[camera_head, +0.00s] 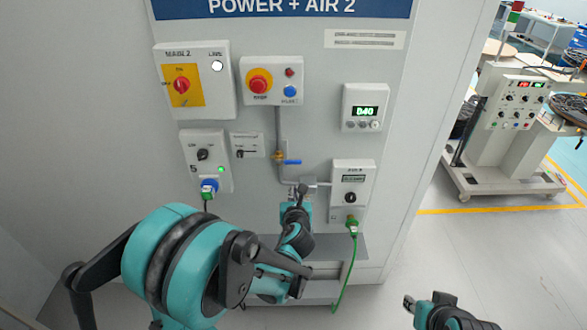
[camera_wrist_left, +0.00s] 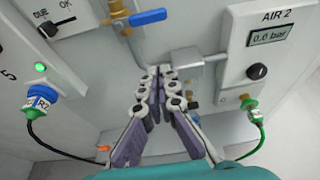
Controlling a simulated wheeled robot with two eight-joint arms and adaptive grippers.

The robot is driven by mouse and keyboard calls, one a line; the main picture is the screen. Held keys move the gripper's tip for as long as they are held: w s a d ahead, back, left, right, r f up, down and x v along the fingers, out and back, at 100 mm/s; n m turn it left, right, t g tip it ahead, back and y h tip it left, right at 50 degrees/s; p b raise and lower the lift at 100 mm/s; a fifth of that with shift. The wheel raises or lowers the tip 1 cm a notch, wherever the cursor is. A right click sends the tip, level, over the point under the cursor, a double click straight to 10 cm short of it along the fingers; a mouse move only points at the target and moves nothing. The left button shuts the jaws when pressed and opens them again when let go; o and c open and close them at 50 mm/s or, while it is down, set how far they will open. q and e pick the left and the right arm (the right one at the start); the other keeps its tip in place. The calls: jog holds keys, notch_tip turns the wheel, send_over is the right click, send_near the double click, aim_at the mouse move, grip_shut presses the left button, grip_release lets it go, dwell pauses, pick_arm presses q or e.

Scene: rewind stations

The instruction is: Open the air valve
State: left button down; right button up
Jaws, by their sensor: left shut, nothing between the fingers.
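The air valve has a brass body (camera_head: 278,155) on a thin grey vertical pipe and a blue lever handle (camera_head: 291,162). The lever points right, roughly level and across the pipe; it also shows at the top of the left wrist view (camera_wrist_left: 147,17). My left gripper (camera_head: 301,188) is below the lever in the head view, in front of the pipe. In the left wrist view its fingertips (camera_wrist_left: 154,70) are together and empty, apart from the lever. My right gripper (camera_head: 428,302) is at the bottom right, far from the valve; its jaw state is unclear.
The AIR 2 box (camera_head: 351,185), right of the valve, has a small display, a black knob and a green hose (camera_head: 349,275). Boxes with switches and a red emergency button (camera_head: 258,82) surround the valve. A grey metal block (camera_wrist_left: 197,62) sits close right of my left fingertips.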

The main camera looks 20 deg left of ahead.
aim_at(289, 162)
pick_arm(q)
jog(key=b+x, duration=0.2)
jog(key=x, duration=0.8)
notch_tip(289, 162, up, 4)
jog(key=shift+d+r, duration=0.1)
jog(key=shift+d, duration=0.05)
dwell(0.3)
